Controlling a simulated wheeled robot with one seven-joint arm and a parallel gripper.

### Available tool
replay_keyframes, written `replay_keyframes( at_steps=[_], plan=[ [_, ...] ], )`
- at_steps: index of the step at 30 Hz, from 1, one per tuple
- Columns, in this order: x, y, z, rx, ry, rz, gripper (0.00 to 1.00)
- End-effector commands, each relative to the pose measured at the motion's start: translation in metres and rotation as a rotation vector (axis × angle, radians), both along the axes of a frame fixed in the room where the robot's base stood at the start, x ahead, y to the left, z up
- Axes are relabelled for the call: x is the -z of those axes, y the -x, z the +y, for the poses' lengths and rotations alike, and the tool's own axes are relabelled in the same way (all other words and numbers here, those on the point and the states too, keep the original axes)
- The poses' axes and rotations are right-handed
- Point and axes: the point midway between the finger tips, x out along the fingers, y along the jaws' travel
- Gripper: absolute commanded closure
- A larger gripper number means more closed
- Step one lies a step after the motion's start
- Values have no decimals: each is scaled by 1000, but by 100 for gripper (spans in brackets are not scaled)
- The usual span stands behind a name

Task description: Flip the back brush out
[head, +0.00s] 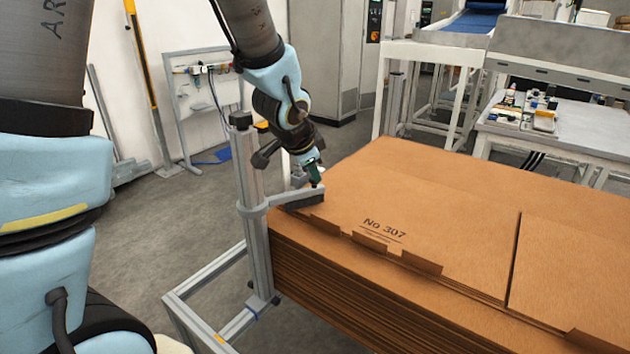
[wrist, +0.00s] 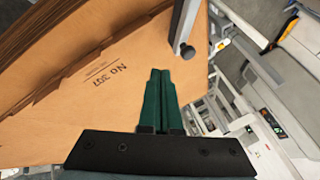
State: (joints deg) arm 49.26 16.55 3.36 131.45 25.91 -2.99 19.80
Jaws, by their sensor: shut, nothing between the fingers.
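My gripper (head: 316,181) has green fingers, pressed together with nothing between them. In the head view it points down over the near left corner of the cardboard stack (head: 450,200), close to the brush arm. The front post (head: 255,220) carries a grey arm with a dark brush (head: 305,200) that lies over the stack's edge. A second, dark knob-like part (head: 264,157) shows behind that post; the back brush itself I cannot make out clearly. In the wrist view the fingers (wrist: 159,80) are over the sheet beside a grey post (wrist: 186,20) with a dark round knob (wrist: 188,51).
The top sheet has notched tabs (head: 370,242) and is marked No 307. A white table with small items (head: 560,130) and a conveyor frame (head: 440,55) stand at the back right. A grey stand (head: 205,95) is behind on the left. Open floor lies left of the post.

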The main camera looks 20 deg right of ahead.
Motion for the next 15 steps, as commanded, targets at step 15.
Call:
replay_keyframes(
  at_steps=[15],
  plan=[
    [49, -48, -27, -3, -2, 0, 100]
  ],
)
